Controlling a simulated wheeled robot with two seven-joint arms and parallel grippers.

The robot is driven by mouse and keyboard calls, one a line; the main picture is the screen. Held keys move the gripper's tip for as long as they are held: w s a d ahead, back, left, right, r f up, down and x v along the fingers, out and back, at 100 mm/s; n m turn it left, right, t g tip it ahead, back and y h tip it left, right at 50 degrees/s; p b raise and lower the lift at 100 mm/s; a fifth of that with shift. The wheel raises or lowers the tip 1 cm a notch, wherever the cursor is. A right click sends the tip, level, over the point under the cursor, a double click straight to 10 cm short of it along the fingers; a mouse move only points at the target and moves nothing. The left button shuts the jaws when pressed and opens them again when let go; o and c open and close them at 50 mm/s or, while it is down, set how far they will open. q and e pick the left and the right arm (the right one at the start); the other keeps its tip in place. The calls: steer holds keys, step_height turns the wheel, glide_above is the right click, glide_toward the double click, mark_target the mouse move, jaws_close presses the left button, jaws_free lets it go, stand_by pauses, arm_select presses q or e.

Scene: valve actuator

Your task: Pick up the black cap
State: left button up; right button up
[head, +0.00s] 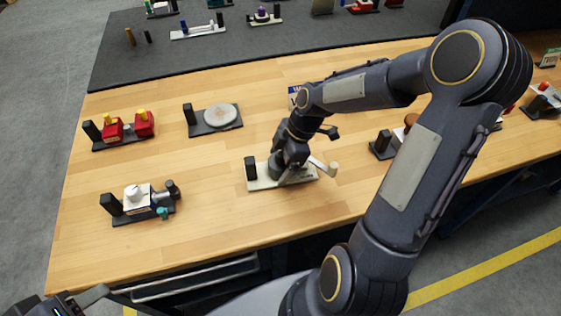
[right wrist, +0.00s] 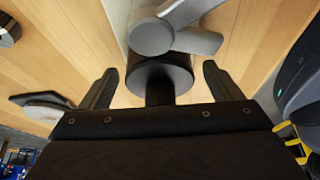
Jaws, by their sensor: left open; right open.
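A valve unit on a pale base plate (head: 262,184) stands on the wooden table, with a black post (head: 250,169) at its left end. In the right wrist view a black round cap-like part (right wrist: 160,76) sits under a pale grey lever (right wrist: 152,36); I take it for the black cap. My right gripper (head: 286,164) is over this unit. In the right wrist view its two fingers (right wrist: 158,86) are open, one on each side of the black part, with visible gaps. My left gripper (head: 85,299) is open at the lower left, away from the units.
A grey disc unit (head: 222,115), a red unit (head: 113,131) and a white and blue valve (head: 138,196) stand to the left. More units (head: 380,146) are to the right, partly behind my arm. A dark mat (head: 330,35) with several items lies behind.

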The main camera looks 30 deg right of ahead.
steer(key=c, duration=1.2)
